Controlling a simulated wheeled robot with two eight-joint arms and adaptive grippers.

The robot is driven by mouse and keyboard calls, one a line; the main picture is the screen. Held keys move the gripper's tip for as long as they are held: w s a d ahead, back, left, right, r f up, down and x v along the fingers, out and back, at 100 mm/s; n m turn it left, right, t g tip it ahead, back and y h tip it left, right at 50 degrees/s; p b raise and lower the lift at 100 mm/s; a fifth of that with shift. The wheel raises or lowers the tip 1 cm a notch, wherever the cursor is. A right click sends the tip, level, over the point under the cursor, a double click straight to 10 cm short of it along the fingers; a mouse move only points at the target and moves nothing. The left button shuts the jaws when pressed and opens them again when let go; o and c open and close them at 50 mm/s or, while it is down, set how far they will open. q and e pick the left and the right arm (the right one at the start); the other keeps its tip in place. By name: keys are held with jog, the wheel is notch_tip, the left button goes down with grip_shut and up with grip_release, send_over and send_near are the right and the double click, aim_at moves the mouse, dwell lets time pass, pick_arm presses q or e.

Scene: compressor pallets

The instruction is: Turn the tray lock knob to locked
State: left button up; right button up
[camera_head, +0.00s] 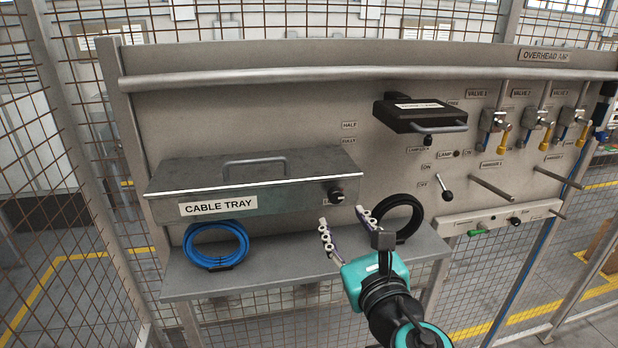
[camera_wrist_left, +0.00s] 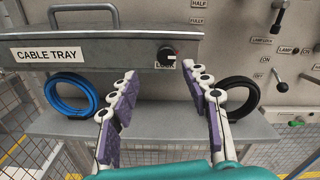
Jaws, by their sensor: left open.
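The cable tray (camera_head: 262,196) is a grey lidded box with a handle, mounted on the panel at left; it also shows in the left wrist view (camera_wrist_left: 100,62). Its black lock knob (camera_head: 336,196) sits at the right end of the front face. In the left wrist view the knob (camera_wrist_left: 167,56) has a light pointer mark, and its label below is partly hidden and hard to read. My left gripper (camera_head: 344,218) is open and empty, below and in front of the knob, not touching it. The right gripper is not in view.
A shelf (camera_head: 300,270) below the tray holds a blue cable coil (camera_head: 216,247) at left and a black coil (camera_head: 400,218) at right. To the right are a black lidded box (camera_head: 420,115), a lever (camera_head: 446,190), pegs (camera_head: 493,187) and several valves (camera_head: 493,120).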

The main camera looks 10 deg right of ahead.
aim_at(337, 198)
pick_arm(q)
jog(key=w, duration=0.5)
jog(key=w+p, duration=0.1)
jog(key=w, duration=0.1)
jog(key=shift+w+d+r, duration=0.15)
jog(key=shift+w+d, duration=0.05)
jog(key=shift+d, duration=0.05)
jog(key=shift+w+d, duration=0.1)
jog(key=shift+w, duration=0.1)
jog(key=shift+c, duration=0.4)
grip_shut()
